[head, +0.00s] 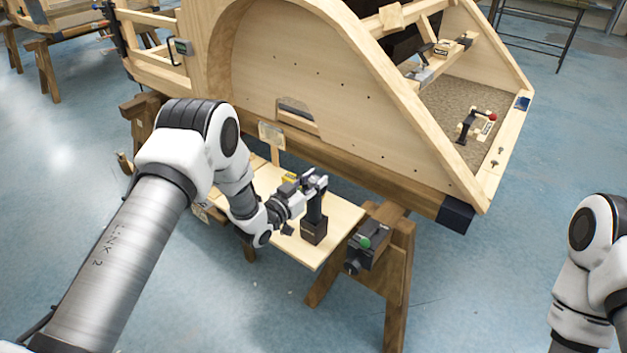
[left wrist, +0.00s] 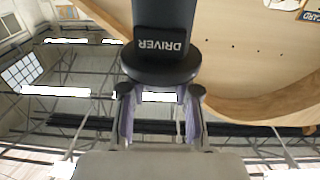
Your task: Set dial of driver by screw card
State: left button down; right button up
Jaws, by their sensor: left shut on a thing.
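The driver (head: 314,212) is a black tool standing upright on the pale wooden shelf, with a wide block at its foot. In the left wrist view the driver (left wrist: 162,25) appears with its label upside down and a round dark collar (left wrist: 160,70) close to my fingers. My left gripper (head: 316,182) is shut on the driver at its upper end; it also shows in the left wrist view (left wrist: 160,98). Dial markings cannot be read. My right gripper is out of view.
The shelf (head: 340,222) juts out below the wooden bodyframe (head: 290,75). A small sign (head: 272,133) stands at its back, its writing unreadable.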

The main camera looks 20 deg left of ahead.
pick_arm(q)
jog(key=shift+n+t+y+b, duration=0.15)
jog(key=shift+n+t+y, duration=0.2)
jog(key=shift+n+y, duration=0.7)
jog(key=shift+n+t+y+b, duration=0.15)
jog(key=shift+n+t+y, duration=0.3)
jog(key=shift+y, duration=1)
jog(key=shift+r+n+y, duration=0.1)
jog(key=shift+n+y, duration=0.2)
jog(key=c, duration=0.8)
grip_release()
jog(key=s, duration=1.2)
jog(key=shift+a, duration=0.4)
